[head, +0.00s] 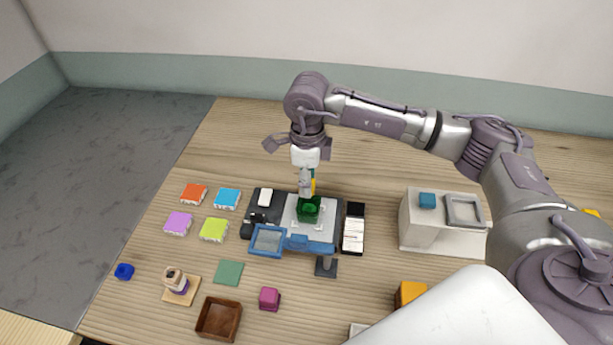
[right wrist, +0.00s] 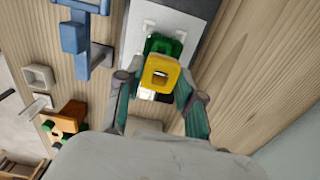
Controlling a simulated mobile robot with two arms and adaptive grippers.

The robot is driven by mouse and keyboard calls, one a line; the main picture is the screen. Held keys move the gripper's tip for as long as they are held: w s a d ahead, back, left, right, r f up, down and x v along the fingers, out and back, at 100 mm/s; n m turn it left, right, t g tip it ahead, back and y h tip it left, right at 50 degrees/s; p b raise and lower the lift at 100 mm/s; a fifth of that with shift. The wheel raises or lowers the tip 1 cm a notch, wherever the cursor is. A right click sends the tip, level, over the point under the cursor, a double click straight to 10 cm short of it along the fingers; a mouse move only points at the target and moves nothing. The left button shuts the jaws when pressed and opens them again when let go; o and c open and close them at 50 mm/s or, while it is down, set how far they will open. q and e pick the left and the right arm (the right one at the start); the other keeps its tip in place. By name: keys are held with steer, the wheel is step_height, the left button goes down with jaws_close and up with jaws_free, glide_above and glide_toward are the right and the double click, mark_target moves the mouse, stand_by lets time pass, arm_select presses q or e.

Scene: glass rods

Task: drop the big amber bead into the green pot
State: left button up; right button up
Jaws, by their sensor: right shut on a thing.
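The big amber bead (right wrist: 161,73) is a yellow, squarish block with a hole through it. My right gripper (right wrist: 158,88) is shut on it, with the bead between the two fingertips. In the head view only a thin yellow strip of the bead (head: 313,184) shows beside the fingers of my right gripper (head: 306,190). The green pot (head: 308,210) stands on a pale plate, just below the gripper. In the right wrist view the pot (right wrist: 163,44) shows behind the bead, partly hidden by it. My left gripper is not in view.
A blue stand with a framed pane (head: 268,241) is close in front of the pot. A black-and-white strip (head: 353,231) lies to its right. Several coloured tiles lie to the left, including a lime one (head: 214,230). A white block (head: 425,222) stands at the right.

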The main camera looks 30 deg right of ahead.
steer(key=f+b, duration=0.1)
steer(key=f, duration=0.2)
steer(key=shift+d, duration=0.2)
steer(key=shift+f+b, duration=1.2)
steer(key=shift+f, duration=0.05)
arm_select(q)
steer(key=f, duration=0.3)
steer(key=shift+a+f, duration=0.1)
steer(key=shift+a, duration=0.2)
arm_select(e)
steer(key=o, duration=1.2)
steer(key=shift+c, duration=0.2)
step_height(320, 180, up, 12)
